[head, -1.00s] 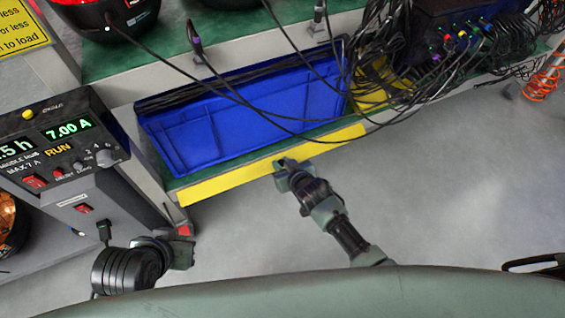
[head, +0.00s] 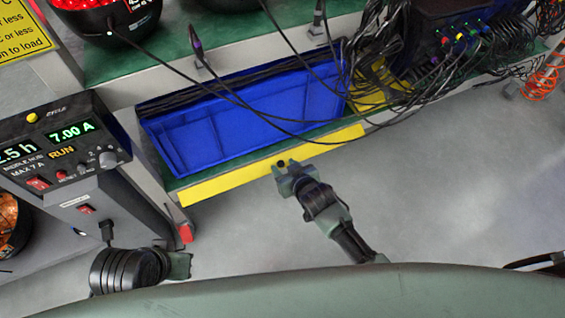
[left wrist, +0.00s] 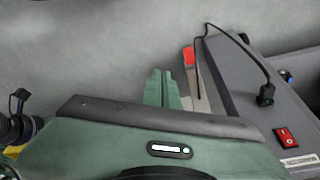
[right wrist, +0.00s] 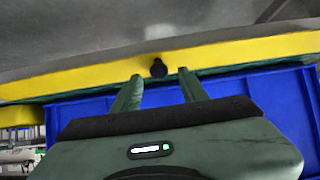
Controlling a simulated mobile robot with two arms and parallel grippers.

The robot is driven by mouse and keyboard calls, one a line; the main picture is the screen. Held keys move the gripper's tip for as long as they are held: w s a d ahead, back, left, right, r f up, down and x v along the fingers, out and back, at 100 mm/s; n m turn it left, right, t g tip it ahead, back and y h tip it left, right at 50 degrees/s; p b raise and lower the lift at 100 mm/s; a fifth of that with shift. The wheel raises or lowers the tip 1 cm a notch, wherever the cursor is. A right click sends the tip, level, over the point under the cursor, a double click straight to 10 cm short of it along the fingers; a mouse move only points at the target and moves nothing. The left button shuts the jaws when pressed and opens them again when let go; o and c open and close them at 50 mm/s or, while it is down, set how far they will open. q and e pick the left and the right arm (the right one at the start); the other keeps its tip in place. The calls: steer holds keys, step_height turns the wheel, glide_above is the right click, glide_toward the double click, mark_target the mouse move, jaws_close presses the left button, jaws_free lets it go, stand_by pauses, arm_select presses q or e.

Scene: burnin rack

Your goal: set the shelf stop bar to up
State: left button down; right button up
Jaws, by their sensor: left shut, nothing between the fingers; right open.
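The yellow stop bar (head: 235,178) runs along the front edge of the lower green shelf, in front of a blue bin. A small black knob (right wrist: 159,68) sits on its face, and it also shows in the head view (head: 281,163). My right gripper (head: 289,170) is open at the knob. In the right wrist view its two fingertips (right wrist: 159,78) lie on either side of and just short of the knob; I cannot tell if they touch it. My left gripper (head: 187,265) is shut and empty at lower left, apart from the bar; its fingers (left wrist: 160,75) show together in the left wrist view.
The blue bin (head: 250,120) fills the shelf behind the bar. Black cables (head: 375,85) hang over its right end. A control box (head: 60,165) with lit displays stands at left, near a red-tipped post (head: 185,233). The floor (head: 460,190) at right is clear.

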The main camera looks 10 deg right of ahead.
arm_select(q)
steer(key=shift+w+d+f+p, duration=0.1)
steer(key=shift+w+f+p, duration=0.25)
steer(key=shift+p, duration=0.4)
arm_select(e)
steer(key=v, duration=0.5)
steer(key=shift+s, duration=0.15)
arm_select(q)
steer(key=shift+w+r, duration=0.1)
